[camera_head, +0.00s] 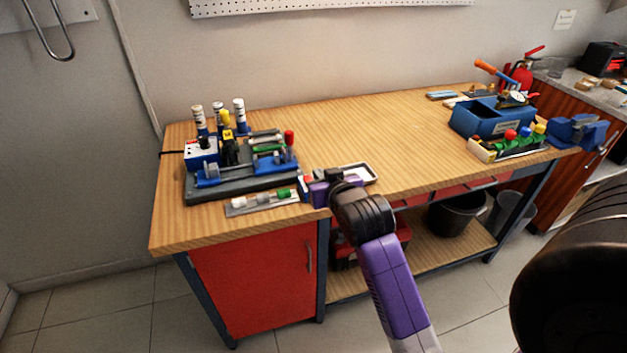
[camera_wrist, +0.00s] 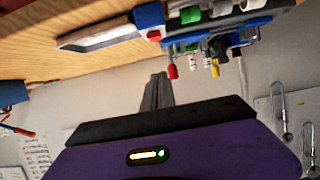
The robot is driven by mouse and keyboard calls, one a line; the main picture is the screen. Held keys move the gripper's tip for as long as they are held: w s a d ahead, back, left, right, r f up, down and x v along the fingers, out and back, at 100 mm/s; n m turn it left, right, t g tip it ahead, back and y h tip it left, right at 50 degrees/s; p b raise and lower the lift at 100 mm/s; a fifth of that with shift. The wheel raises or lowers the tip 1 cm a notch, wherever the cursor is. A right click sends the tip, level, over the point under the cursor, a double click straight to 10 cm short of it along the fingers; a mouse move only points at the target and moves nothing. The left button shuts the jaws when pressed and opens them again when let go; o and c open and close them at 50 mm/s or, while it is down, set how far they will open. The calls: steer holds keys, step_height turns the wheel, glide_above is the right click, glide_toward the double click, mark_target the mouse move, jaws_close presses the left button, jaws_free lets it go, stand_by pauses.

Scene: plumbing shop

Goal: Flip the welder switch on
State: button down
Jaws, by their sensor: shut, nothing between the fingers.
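The welding station (camera_head: 240,184) sits on the left part of the wooden bench, on a dark base with blue parts. A white and blue box (camera_head: 202,153) with a black knob stands at its left end. A red-tipped upright part (camera_head: 289,139) stands at its right. I cannot clearly make out which part is the switch. My gripper (camera_head: 306,185) is just right of the station's front corner, apart from the red-tipped part as far as I can tell. In the wrist view, which is upside down, my gripper (camera_wrist: 157,92) is shut and empty, close to a red tip (camera_wrist: 173,72).
A strip with small fittings (camera_head: 262,202) lies along the bench front. A shallow tray (camera_head: 358,172) lies just behind my gripper. A blue toolbox (camera_head: 490,118), a rack with coloured caps (camera_head: 508,146) and a blue vise (camera_head: 578,131) stand far right. The bench middle is clear.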

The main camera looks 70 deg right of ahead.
mark_target(308, 177)
steer(key=x, duration=0.6)
steer(key=shift+w+d+f+p, duration=0.15)
steer(key=shift+f+p, duration=0.05)
steer(key=shift+p, duration=0.15)
steer(key=shift+a+f, duration=0.25)
steer(key=shift+f, duration=1.6)
steer(key=shift+s+a+f, duration=0.15)
steer(key=shift+s+f, duration=0.15)
steer(key=shift+f, duration=0.2)
steer(key=shift+r, duration=0.1)
steer(key=shift+r, duration=0.1)
steer(key=shift+r+p, duration=0.75)
steer(key=shift+p, duration=0.05)
